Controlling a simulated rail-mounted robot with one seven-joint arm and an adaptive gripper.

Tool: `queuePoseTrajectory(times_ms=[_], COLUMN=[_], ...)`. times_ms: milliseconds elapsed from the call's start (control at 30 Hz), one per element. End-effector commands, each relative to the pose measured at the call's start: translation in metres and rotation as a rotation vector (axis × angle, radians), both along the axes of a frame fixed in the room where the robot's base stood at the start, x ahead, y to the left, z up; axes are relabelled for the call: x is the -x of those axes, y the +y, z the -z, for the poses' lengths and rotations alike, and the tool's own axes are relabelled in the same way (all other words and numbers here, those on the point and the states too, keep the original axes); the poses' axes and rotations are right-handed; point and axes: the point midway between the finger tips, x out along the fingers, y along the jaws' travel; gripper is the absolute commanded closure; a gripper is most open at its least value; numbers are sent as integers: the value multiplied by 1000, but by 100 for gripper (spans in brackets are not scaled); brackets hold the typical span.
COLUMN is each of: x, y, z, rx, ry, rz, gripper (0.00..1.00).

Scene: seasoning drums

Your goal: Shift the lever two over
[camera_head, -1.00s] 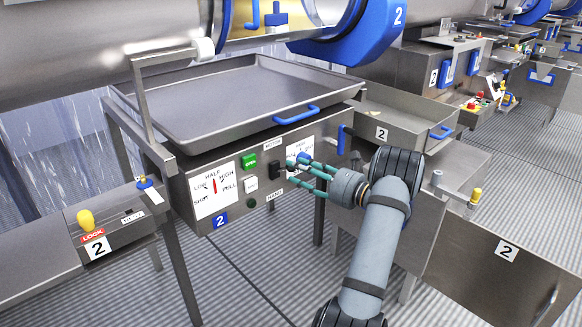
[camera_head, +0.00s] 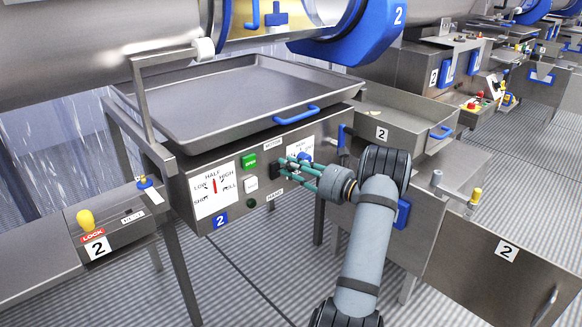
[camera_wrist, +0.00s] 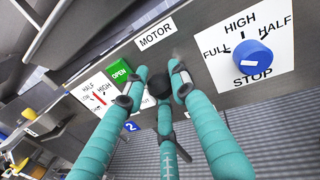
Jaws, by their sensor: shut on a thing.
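The black lever (camera_wrist: 160,87) is on the grey control panel below the MOTOR label, between the green OPEN button and the blue dial. Its round dark end sits between my teal fingers in the wrist view. My gripper (camera_head: 288,167) is shut on it; one finger is on its left, one on its right and one below. In the head view my fingers hide most of the lever, so its exact setting cannot be told.
The blue dial (camera_wrist: 252,57) with HIGH, HALF, FULL and STOP markings is close to the right of my fingers. The green OPEN button (camera_head: 249,161) and a gauge with a red needle (camera_head: 214,184) are left. A tray (camera_head: 215,98) overhangs the panel.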

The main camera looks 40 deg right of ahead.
Motion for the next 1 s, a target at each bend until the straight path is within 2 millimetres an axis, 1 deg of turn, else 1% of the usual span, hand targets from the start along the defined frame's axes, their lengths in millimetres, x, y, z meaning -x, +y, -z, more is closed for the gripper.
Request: queuePoseTrajectory(times_ms=[33, 333, 833, 933, 1000], x=[0, 0, -1, -3, -6], y=[0, -1, 0, 5, 12], z=[-1, -1, -1, 2, 5], rx=[0, -1, 0, 0, -2], ry=[-1, -2, -5, -16, -32], rz=[1, 2, 0, -7, -18], gripper=[82, 100, 100, 100, 100])
